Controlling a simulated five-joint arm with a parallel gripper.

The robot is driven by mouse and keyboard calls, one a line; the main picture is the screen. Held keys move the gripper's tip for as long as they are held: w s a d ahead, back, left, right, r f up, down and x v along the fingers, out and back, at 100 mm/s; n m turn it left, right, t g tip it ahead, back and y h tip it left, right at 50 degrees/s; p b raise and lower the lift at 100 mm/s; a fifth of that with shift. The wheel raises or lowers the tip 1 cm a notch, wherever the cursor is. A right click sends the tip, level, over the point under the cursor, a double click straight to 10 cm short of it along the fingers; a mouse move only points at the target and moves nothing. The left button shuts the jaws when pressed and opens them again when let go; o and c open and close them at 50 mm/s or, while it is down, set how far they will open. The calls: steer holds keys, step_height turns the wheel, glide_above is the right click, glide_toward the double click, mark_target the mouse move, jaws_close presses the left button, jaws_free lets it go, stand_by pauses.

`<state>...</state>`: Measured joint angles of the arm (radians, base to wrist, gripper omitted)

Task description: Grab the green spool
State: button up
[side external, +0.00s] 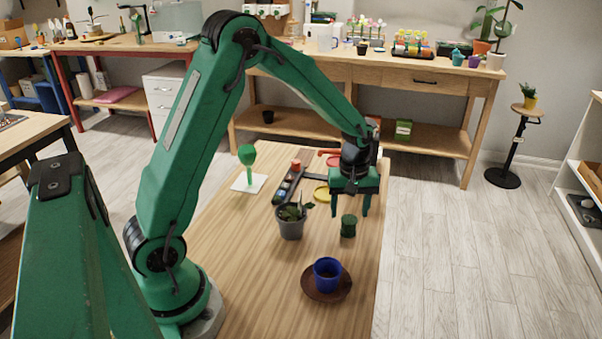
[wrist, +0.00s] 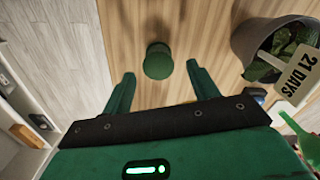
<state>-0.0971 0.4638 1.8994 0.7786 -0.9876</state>
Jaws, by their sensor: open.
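The green spool (side external: 348,226) stands on the wooden table near its right edge, in the side view. In the wrist view the spool (wrist: 158,62) shows from above, just beyond the fingertips and roughly midway between them. My gripper (side external: 349,212) is green, points down and is open and empty above the spool. In the wrist view its two fingers (wrist: 160,72) are spread apart. I cannot tell the exact height gap between fingertips and spool.
A grey pot with a plant (side external: 291,222) stands left of the spool, with a "21 DAYS" tag (wrist: 295,75). A blue cup (side external: 326,272) sits on a brown saucer (side external: 308,291) in front. A dark tray (side external: 288,184) and yellow disc (side external: 322,193) lie behind. The table's right edge is close.

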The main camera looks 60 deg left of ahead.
mark_target(350, 220)
steer(key=shift+w+f, duration=0.15)
steer(key=shift+f, duration=2.5)
steer(key=c, duration=1)
